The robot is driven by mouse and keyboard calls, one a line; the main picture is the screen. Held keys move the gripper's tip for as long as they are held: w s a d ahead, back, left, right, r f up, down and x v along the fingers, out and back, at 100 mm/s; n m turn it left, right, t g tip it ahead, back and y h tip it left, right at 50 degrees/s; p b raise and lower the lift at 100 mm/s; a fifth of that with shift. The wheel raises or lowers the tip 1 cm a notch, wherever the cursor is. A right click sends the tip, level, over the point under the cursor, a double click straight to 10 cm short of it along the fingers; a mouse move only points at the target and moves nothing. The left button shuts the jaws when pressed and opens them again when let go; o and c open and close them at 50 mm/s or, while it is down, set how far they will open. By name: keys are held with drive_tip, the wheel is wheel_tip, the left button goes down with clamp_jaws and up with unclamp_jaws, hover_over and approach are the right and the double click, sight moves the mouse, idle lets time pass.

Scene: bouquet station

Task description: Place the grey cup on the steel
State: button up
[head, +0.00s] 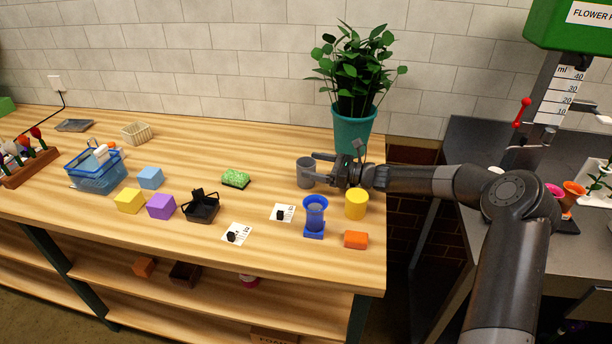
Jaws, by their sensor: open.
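The grey cup (304,174) stands upright on the wooden table, in front of the potted plant. My gripper (318,168) is open and comes in from the right, its fingers at the cup's right side. One finger reaches toward the cup's far side and the other is nearer. I cannot tell whether they touch it. A grey, steel-looking counter (458,143) stands to the right, beyond a gap, partly hidden by my arm.
Close to the gripper are a teal plant pot (352,132), a yellow cylinder (357,204), a blue cup (315,213) and an orange block (356,240). A green dispenser (570,28) rises over the counter, where flowers (573,190) stand.

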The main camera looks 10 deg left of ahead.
sight(297, 163)
drive_tip(key=a, duration=0.5)
drive_tip(key=shift+w+f, duration=0.2)
drive_tip(key=shift+w, duration=0.1)
drive_tip(key=c, duration=1.2)
drive_tip(key=shift+r, duration=0.1)
